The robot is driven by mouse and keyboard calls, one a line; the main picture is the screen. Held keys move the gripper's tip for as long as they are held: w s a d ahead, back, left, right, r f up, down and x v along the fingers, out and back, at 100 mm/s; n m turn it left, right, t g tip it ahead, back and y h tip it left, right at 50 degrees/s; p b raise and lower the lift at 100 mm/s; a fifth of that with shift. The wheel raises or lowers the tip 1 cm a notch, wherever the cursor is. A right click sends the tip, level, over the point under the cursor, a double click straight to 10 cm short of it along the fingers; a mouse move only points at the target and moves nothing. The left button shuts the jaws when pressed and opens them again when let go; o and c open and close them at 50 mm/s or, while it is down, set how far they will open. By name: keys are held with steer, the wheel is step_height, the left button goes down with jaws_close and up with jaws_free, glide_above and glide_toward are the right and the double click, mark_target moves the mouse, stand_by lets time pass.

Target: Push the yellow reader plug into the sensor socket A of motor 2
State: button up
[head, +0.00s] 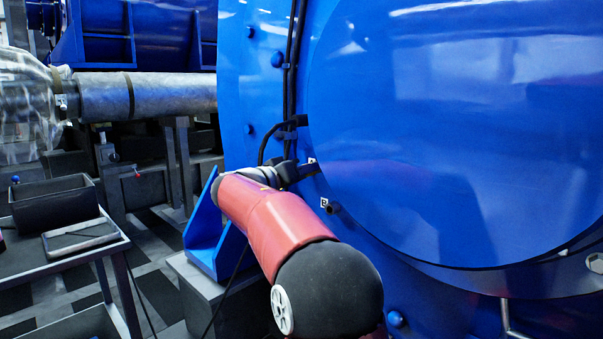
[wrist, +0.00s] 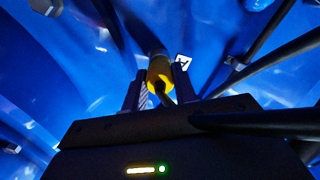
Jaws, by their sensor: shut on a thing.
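The yellow reader plug (wrist: 160,74) is between the fingers of my gripper (wrist: 156,88) in the wrist view, with a dark cable trailing from its back. My gripper is shut on it. The plug's front end points at a dark cylindrical socket (wrist: 157,53) beside a white label reading A (wrist: 182,62). The plug and socket look in line and close, but I cannot tell how deep the plug sits. In the head view my gripper (head: 300,170) is at the blue motor's face (head: 340,200), next to the label; the plug is hidden there.
A second socket (head: 337,208) with a label B (head: 324,203) is just below right of my gripper. Black cables (head: 291,70) run down the motor's face above it. A cart (head: 70,255) with a dark bin (head: 55,203) stands at the left.

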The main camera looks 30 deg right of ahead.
steer(key=shift+w+d, duration=0.2)
steer(key=shift+d, duration=0.35)
steer(key=o, duration=1)
steer(key=v, duration=0.7)
steer(key=shift+s+a, duration=0.15)
steer(key=shift+a, duration=0.2)
